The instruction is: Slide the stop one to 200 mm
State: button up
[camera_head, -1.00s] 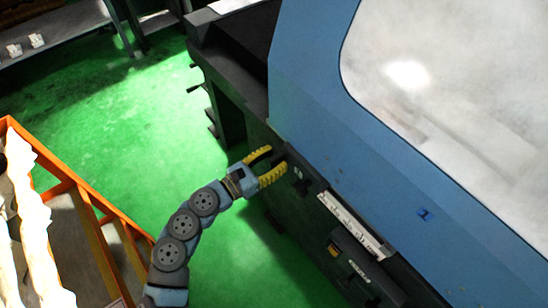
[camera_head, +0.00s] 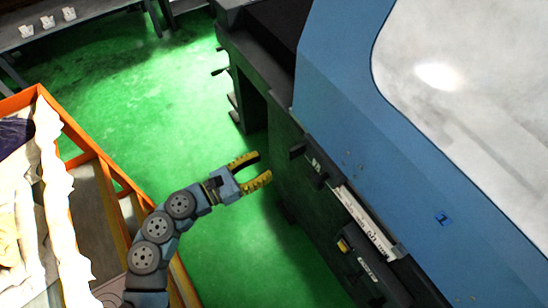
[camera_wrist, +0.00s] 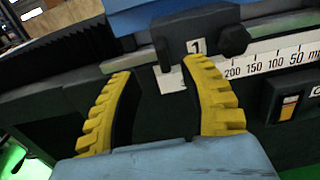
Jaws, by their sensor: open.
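Stop one is a dark block with a white "1" label on the machine's front rail. In the wrist view stop one (camera_wrist: 202,30) lies ahead of my fingertips, its right end above the scale's 200 figure and its label left of it. The scale (camera_wrist: 268,62) is white and reads 200 to 50 mm, falling to the right. In the head view stop one (camera_head: 297,150) sits at the upper-left end of the scale (camera_head: 366,222). My gripper (camera_head: 258,169) is open and empty, with yellow fingers, apart from the stop; it shows also in the wrist view (camera_wrist: 157,70).
The blue machine cover (camera_head: 345,105) rises behind the rail. A dark box with an orange-yellow label (camera_wrist: 289,103) sits below the scale at right. An orange-framed cart (camera_head: 93,145) stands left of my arm. Green floor (camera_head: 150,110) is free between them.

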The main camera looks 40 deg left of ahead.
jog(key=shift+v, duration=1.05)
